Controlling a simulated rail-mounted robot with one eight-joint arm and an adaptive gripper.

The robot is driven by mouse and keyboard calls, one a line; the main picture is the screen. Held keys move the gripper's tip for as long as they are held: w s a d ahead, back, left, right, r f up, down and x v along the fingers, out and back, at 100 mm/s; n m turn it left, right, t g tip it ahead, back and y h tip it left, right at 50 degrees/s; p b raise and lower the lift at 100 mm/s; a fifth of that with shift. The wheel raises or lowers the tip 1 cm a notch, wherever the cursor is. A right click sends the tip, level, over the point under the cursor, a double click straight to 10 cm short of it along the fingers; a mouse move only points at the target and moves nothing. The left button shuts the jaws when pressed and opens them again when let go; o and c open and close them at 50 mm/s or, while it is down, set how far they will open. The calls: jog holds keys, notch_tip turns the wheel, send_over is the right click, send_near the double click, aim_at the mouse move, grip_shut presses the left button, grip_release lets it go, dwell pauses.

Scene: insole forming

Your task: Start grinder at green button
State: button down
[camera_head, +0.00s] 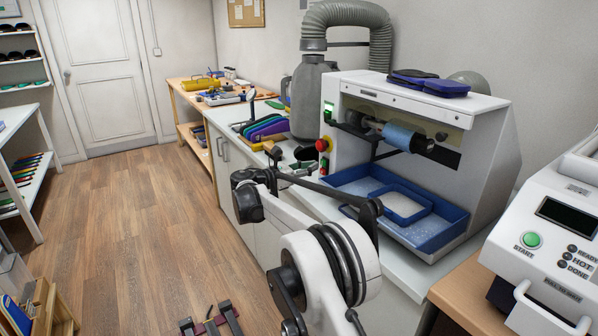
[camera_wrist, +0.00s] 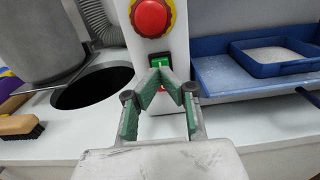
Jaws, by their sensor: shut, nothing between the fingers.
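The grinder (camera_head: 470,120) is a white machine with a blue roller, standing on the counter at the centre right of the head view. Its front left post carries a red emergency knob (camera_head: 321,145) on a yellow ring, with a small switch below. In the wrist view the red knob (camera_wrist: 151,15) is at the top centre, and the green button (camera_wrist: 157,60) sits just below it. My gripper (camera_wrist: 159,74) is shut and empty, its green-padded fingertips together at the button's lower edge. They partly cover a red part beneath. I cannot tell whether the tips touch the button.
Blue trays (camera_head: 447,232) stand inside the grinder. A wooden brush (camera_wrist: 18,127) lies left of a dark round opening (camera_wrist: 92,88). A white machine with a green START button (camera_head: 531,240) stands at right.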

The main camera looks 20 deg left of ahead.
jog(key=shift+x, duration=0.95)
